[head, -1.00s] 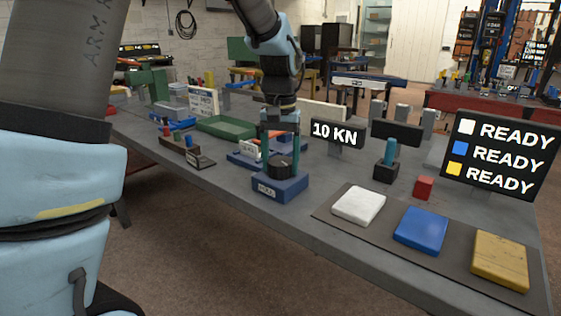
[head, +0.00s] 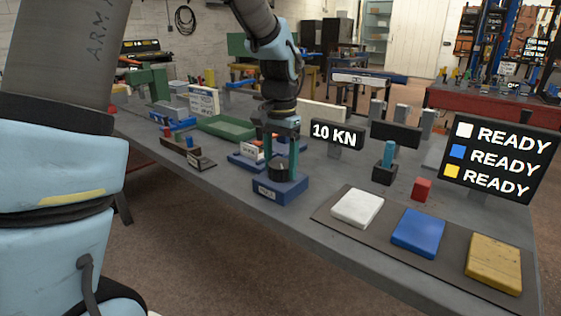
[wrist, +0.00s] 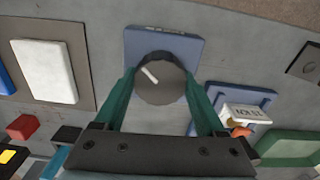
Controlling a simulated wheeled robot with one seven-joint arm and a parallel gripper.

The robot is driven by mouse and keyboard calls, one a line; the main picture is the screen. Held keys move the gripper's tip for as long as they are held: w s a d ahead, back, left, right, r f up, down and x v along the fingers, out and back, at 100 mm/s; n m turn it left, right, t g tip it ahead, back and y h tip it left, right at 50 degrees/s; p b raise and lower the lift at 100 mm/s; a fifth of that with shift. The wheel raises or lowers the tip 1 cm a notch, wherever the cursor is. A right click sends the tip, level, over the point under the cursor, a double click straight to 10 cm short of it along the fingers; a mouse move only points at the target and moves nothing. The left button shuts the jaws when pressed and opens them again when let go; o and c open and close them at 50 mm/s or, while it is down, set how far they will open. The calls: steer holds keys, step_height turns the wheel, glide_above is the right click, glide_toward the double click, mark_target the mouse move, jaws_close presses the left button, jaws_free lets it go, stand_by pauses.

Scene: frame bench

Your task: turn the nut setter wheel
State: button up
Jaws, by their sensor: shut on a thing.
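The nut setter wheel appears to be the dark round knob (head: 279,171) on a blue base block (head: 281,189) near the bench's front edge. In the wrist view the knob (wrist: 158,76) carries a white pointer line slanting to the upper left. My gripper (head: 279,163) reaches down over it with green fingers. In the wrist view my gripper (wrist: 160,82) is shut on the knob, one finger on each side. The label on the base is too small to read.
A "10 KN" sign (head: 337,134) stands behind and right. White (head: 357,207), blue (head: 419,232) and yellow (head: 494,263) pads lie on a dark mat at right, before a board (head: 502,158) reading READY three times. A green tray (head: 226,128) lies behind left.

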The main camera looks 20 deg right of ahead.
mark_target(280, 163)
steer(key=o, duration=1.3)
step_height(280, 163, up, 11)
steer(key=shift+f+b, duration=0.1)
steer(key=shift+b, duration=0.35)
steer(key=w+a+f+n+p, duration=0.1)
steer(key=a+f+n, duration=0.25)
steer(key=a, duration=0.55)
steer(key=w+a+f+n+p, duration=0.15)
steer(key=a+f, duration=0.25)
steer(key=a, duration=0.5)
steer(key=s+a+f+n, duration=0.1)
steer(key=s+a, duration=0.1)
steer(key=a, duration=0.2)
steer(key=s+a+f+n+t, duration=0.1)
steer(key=s+a+f+n, duration=0.1)
steer(key=a, duration=0.2)
steer(key=s+a+f+n, duration=0.2)
steer(key=a, duration=0.2)
steer(key=shift+s+t, duration=0.3)
